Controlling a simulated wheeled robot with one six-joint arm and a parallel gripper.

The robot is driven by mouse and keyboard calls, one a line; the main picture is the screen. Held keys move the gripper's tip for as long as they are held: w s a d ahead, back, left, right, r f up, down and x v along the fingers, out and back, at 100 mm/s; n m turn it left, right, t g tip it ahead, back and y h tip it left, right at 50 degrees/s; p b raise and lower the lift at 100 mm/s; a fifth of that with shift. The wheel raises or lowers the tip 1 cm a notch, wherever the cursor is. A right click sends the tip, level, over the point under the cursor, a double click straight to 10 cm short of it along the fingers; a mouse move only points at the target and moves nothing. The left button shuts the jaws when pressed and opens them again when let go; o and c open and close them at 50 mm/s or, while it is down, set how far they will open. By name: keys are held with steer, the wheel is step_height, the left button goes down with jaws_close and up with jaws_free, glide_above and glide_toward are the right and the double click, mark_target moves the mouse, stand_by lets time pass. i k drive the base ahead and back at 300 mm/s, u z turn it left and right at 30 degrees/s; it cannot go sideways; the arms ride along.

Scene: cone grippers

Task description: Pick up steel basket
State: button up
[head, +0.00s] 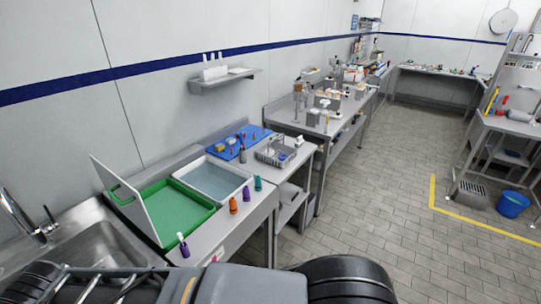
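What looks like the steel basket (268,158) is a small grey wire basket. It stands on the steel counter beyond the white tray, near the counter's front edge, beside a blue mat. It looks upright, and some small items show in or just behind it, too small to tell apart. My gripper is not in view. Only parts of my own body show along the bottom edge, well apart from the basket.
A green tray (180,215) with a white board leaning in it and a white water-filled tray (213,179) stand nearer. Several coloured cone-shaped pieces line the front edge, including an orange one (233,206). A blue mat (238,141) lies behind.

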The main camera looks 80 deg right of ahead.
mark_target(278, 148)
steer(key=z, duration=2.85)
steer(key=i, duration=0.5)
steer(key=z, duration=1.4)
steer(key=i, duration=2.75)
steer(key=u, duration=3.75)
steer(key=i, duration=0.2)
steer(key=z, duration=0.05)
